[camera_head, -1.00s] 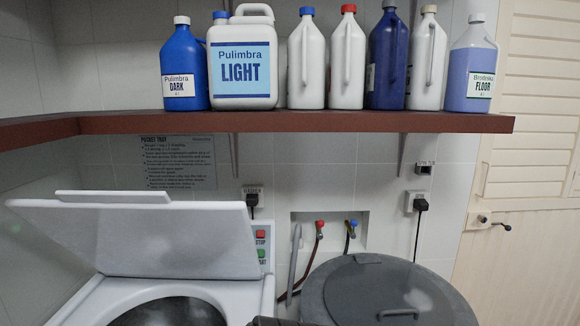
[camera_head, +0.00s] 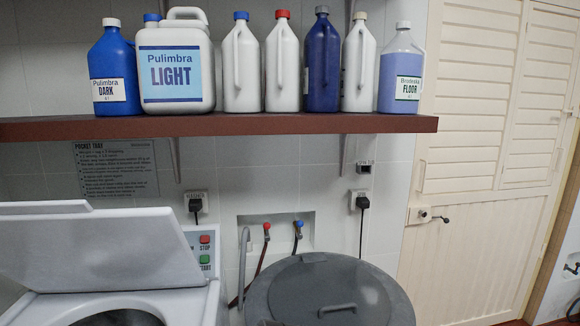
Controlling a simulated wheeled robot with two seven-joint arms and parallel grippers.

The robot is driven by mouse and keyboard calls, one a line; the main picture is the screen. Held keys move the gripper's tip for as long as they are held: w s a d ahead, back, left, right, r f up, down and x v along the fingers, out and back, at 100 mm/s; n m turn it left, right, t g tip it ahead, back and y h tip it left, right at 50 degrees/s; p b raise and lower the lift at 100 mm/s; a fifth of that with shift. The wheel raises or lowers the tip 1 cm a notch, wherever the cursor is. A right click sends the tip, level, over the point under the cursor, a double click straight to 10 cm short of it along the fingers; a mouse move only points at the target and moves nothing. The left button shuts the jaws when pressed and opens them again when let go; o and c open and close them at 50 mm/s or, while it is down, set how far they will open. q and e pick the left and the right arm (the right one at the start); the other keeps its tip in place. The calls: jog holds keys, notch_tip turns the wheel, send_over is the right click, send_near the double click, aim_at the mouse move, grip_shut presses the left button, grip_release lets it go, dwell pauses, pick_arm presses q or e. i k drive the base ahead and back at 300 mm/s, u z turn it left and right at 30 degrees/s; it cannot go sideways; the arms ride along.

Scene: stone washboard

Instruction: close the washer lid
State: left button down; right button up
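The washer (camera_head: 190,303) is a white top-loading machine at the lower left of the head view. Its white lid (camera_head: 100,248) stands raised and tilted over the dark round drum opening (camera_head: 118,318), and its left side is cut off by the frame. A panel with a red and a green button (camera_head: 204,248) is just right of the lid. Neither gripper can be made out in the head view, so I cannot see how they stand relative to the lid.
A grey round lidded bin (camera_head: 330,290) stands right of the washer. A brown shelf (camera_head: 250,126) holding several bottles runs above both. Taps (camera_head: 298,226) and hoses are on the wall behind. A cream door (camera_head: 480,190) and free floor lie to the right.

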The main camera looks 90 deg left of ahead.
aim_at(63, 245)
jog(key=i, duration=0.35)
jog(key=u, duration=2.75)
